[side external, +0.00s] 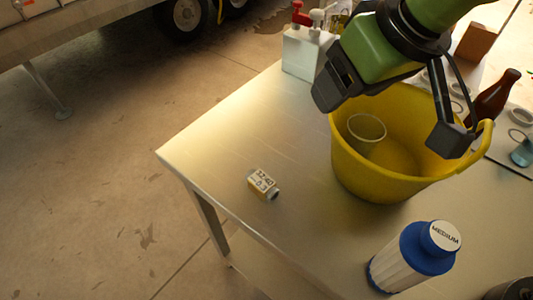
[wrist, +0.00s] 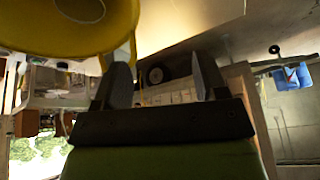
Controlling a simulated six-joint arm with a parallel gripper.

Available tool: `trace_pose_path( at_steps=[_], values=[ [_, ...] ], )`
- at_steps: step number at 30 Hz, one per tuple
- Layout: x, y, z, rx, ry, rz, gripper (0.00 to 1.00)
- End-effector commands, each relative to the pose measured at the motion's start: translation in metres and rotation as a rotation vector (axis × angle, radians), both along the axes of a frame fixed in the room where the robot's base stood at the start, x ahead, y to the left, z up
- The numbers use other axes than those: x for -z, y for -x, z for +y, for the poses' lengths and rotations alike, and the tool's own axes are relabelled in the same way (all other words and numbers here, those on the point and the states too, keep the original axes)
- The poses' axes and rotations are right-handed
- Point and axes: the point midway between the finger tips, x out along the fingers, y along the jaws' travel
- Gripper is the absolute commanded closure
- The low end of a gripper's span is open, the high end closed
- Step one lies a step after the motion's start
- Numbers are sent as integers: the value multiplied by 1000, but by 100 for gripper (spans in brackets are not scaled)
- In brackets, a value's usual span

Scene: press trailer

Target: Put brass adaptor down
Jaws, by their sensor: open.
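The brass adaptor appears to be the small brass-coloured piece with a white printed label (side external: 263,184), lying on the metal table (side external: 240,135) near its left edge. It stands clear of everything around it. My gripper (side external: 390,118) is open, with its fingers wide apart and nothing between them. It is over the yellow bucket (side external: 375,178), up and to the right of the adaptor. In the wrist view, my gripper (wrist: 163,72) also shows open and empty, with the bucket (wrist: 75,42) at upper left. I cannot make out the adaptor there.
A white container (side external: 304,52) stands behind left, and a brown bottle (side external: 493,97) at right. The table around the adaptor is clear.

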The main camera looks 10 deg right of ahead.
Motion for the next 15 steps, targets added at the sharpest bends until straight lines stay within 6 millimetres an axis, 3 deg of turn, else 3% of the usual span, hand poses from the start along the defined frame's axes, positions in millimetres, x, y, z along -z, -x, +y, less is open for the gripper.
trace_pose_path(
  at_steps=[1,3,6,11,15],
  values=[
    [24,5,23,-61,22,9,34],
    [48,11,47,-125,40,9,34],
    [77,21,70,-195,58,10,34],
    [100,31,88,-250,70,9,34],
    [119,27,93,-255,72,10,34]
  ],
)
